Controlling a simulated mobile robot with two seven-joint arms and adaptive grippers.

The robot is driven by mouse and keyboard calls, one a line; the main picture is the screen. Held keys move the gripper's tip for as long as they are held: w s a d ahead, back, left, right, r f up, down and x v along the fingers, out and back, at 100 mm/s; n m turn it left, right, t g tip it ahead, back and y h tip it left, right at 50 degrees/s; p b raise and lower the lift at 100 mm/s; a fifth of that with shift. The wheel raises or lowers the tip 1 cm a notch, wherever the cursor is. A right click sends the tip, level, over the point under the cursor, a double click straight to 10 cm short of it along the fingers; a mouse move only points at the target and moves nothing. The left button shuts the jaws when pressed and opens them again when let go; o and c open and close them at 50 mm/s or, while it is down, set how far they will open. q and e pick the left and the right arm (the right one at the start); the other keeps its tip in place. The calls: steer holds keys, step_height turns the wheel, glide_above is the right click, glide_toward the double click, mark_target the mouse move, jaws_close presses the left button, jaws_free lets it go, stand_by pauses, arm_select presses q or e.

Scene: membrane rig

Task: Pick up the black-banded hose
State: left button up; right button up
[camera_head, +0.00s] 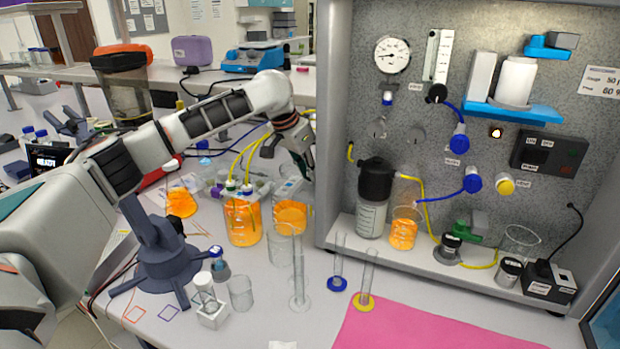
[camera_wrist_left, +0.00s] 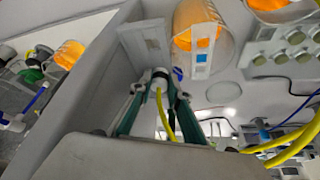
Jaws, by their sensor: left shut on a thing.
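My left gripper (camera_head: 308,172) is at the left edge of the panel rig, above the bench. In the left wrist view its two green fingers (camera_wrist_left: 157,88) are shut on a yellow hose (camera_wrist_left: 160,108) near its pale end fitting. The hose runs back between the fingers toward the camera. In the head view, other yellow hoses (camera_head: 252,148) arch out of a beaker of orange liquid (camera_head: 242,222), left of the gripper. My right gripper is not in view.
The grey panel rig (camera_head: 332,130) stands close right of the gripper. A second orange beaker (camera_head: 291,218) is below it. Glass cylinders (camera_head: 299,280) and a blue stand (camera_head: 165,260) are in front.

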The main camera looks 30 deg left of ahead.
arm_select(q)
steer(key=shift+r, duration=0.15)
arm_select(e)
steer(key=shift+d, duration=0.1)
arm_select(q)
steer(key=shift+r, duration=0.2)
step_height(320, 180, up, 11)
steer(key=s+a, duration=0.3)
steer(key=s, duration=0.5)
steer(key=s+a+b, duration=0.1)
steer(key=s+a, duration=0.2)
steer(key=s, duration=0.6)
steer(key=shift+r, duration=0.15)
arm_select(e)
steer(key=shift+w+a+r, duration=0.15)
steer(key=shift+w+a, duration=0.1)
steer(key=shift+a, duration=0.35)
